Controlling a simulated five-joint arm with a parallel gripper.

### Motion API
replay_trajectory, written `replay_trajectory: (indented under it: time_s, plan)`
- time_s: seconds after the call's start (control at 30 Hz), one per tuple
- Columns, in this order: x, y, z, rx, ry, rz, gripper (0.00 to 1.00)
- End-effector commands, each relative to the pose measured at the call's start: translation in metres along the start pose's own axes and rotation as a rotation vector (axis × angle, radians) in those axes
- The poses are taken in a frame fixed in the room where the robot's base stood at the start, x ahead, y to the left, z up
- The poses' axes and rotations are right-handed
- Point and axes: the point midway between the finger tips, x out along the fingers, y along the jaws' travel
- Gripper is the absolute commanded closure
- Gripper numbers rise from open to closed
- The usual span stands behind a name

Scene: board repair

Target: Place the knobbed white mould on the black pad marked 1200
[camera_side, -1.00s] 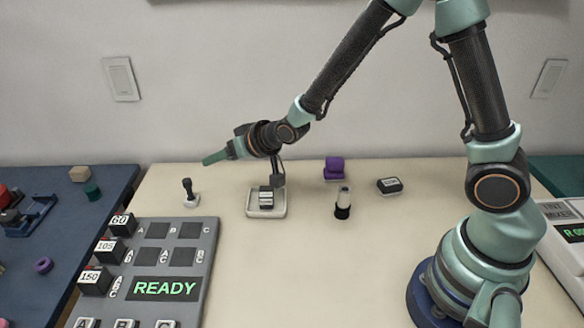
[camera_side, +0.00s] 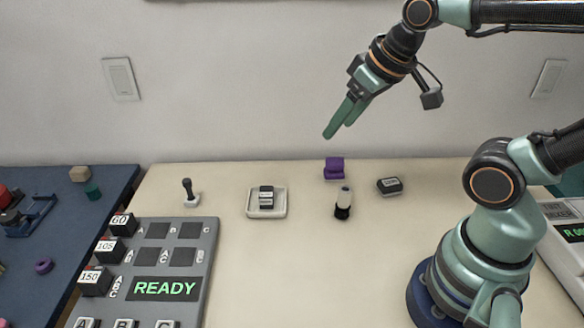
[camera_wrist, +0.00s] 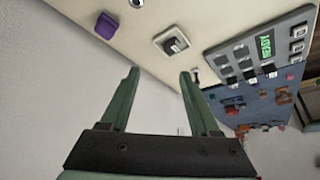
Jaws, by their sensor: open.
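A small white piece with an upright black knob (camera_side: 190,193) stands at the back left of the cream table; it best fits the knobbed white mould. No marking 1200 is readable. A small black block with a pale top label (camera_side: 390,186) lies at the back right, its writing too small to read. Another dark block with a light band (camera_side: 266,197) sits in a shallow white tray (camera_side: 252,212). My gripper (camera_side: 338,129) is open and empty, high above the back of the table, fingers pointing down-left. Its two fingers (camera_wrist: 159,74) stand apart in the wrist view.
A purple block (camera_side: 334,168) and a black-and-white cylinder (camera_side: 343,204) stand mid-table. A grey panel (camera_side: 208,240) with dark square pads and a READY display lies front left. A blue mat (camera_side: 70,240) holds loose parts. The table's middle front is clear.

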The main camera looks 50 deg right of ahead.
Motion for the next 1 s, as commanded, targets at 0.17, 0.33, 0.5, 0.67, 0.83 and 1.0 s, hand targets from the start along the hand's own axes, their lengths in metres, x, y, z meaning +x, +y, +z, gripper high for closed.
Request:
replay_trajectory:
  time_s: [0.17,0.33,0.5,0.67,0.83,1.0]
  plan:
    - [0.000,0.000,0.001,0.000,-0.002,0.000,0.37]
    - [0.000,0.000,0.000,0.000,-0.001,0.000,0.37]
    - [-0.001,-0.002,-0.008,0.010,-0.008,-0.003,0.37]
    - [-0.001,-0.011,-0.040,0.060,-0.040,-0.013,0.37]
    - [0.009,-0.026,-0.088,0.138,-0.084,-0.023,0.37]
    - [0.032,-0.046,-0.131,0.214,-0.130,-0.026,0.37]
